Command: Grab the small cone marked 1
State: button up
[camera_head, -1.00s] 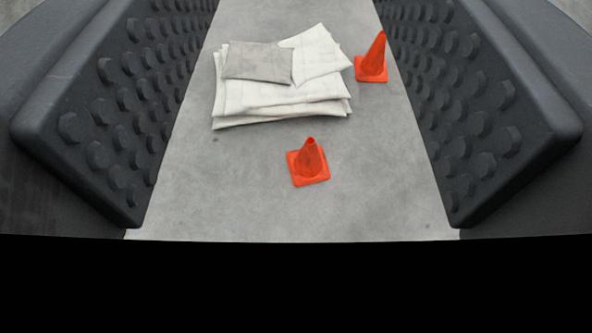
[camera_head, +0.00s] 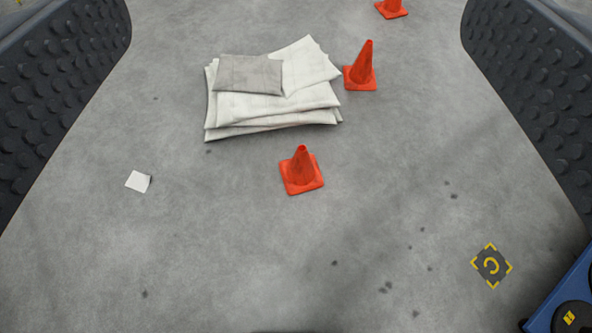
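A small orange cone (camera_head: 301,171) stands upright on the grey floor near the middle of the view. A second orange cone (camera_head: 362,70) stands beyond it to the right, beside the folded blankets. A third cone (camera_head: 391,9) is cut off by the top edge. I can make out no number on any of them. My gripper (camera_head: 297,100) is open and empty. Its two black, studded fingers show at the left and right edges, with the nearest cone between them in the picture and touching neither.
A stack of folded white blankets (camera_head: 270,110) with a grey one on top lies behind the nearest cone. A small white scrap (camera_head: 138,181) lies left. A yellow-cornered floor marker (camera_head: 491,266) and a blue object (camera_head: 570,300) are at lower right. The front floor is clear.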

aim_at(301, 173)
jog(key=z, duration=0.1)
jog(key=i, duration=1.5)
jog(key=u, duration=0.6)
